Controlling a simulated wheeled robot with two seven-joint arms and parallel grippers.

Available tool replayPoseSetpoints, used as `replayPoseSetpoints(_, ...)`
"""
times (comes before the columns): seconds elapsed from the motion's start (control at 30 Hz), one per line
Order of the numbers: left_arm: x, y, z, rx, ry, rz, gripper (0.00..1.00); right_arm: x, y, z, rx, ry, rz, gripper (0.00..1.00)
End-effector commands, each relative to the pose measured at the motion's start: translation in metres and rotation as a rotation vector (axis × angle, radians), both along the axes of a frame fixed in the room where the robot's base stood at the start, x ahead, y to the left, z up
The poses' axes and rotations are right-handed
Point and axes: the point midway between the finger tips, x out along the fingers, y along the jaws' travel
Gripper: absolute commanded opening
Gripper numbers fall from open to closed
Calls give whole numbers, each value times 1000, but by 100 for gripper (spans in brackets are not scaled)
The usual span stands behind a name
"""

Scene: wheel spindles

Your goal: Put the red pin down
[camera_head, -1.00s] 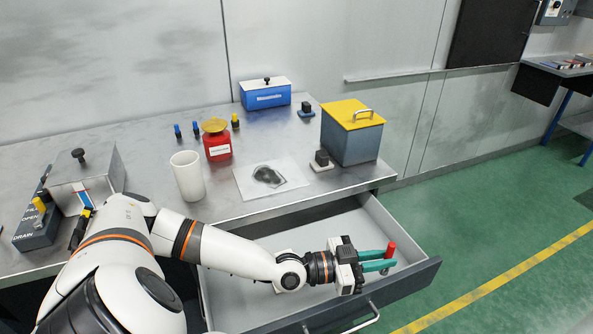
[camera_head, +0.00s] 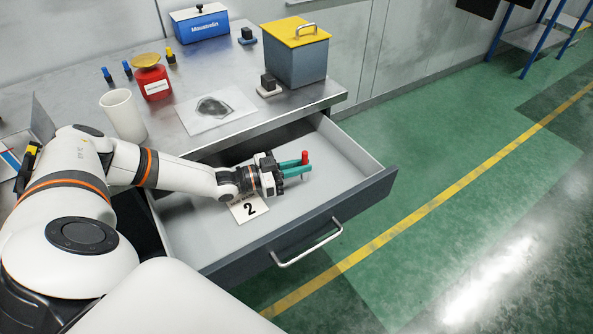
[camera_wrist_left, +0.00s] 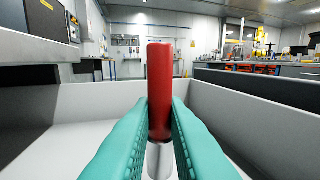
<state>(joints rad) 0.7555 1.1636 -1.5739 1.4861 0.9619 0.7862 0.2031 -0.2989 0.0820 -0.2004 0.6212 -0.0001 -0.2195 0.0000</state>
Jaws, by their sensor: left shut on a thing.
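The red pin (camera_head: 305,157) is held upright between the green fingers of my left gripper (camera_head: 296,168). In the left wrist view the pin (camera_wrist_left: 160,90) has a red upper part and a shiny metal lower part, with the fingers (camera_wrist_left: 159,130) shut on both its sides. The gripper is inside the open drawer (camera_head: 350,162), over its floor. I cannot tell whether the pin's lower end touches the drawer floor. My right gripper is not in view.
A card marked 2 (camera_head: 249,208) lies in the drawer beneath the gripper. The table above holds a white cup (camera_head: 122,115), a red container (camera_head: 152,82), a dark-stained sheet (camera_head: 216,109) and a grey box with yellow lid (camera_head: 296,55). The drawer's right part is clear.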

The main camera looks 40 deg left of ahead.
Motion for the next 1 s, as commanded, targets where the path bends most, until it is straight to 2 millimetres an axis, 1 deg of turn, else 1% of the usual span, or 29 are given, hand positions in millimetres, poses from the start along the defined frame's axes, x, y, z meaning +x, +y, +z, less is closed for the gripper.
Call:
replayPoseSetpoints(0.03, 0, -1, -9, -1, 1, -1, 0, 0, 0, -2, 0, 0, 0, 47)
replayPoseSetpoints(0.1, 1, -1, -19, 0, 0, -1, 0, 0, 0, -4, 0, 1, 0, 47)
replayPoseSetpoints(0.2, 0, -1, -27, 0, -1, -1, 0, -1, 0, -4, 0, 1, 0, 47)
replayPoseSetpoints(0.47, 0, 0, -28, 0, -1, 0, 0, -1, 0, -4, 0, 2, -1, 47)
replayPoseSetpoints(0.6, 0, 0, -34, 0, 0, 0, 0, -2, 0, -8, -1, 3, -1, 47)
replayPoseSetpoints(0.63, 0, 0, -33, 1, 1, 0, 17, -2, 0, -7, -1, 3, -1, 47)
replayPoseSetpoints(0.73, 0, 0, -32, 1, 1, 0, 33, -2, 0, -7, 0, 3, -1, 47)
replayPoseSetpoints(0.77, 0, 0, -32, 1, 1, 0, 35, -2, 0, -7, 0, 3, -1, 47)
replayPoseSetpoints(1.0, 0, -1, -32, 0, 0, 0, 35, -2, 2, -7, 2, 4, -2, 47)
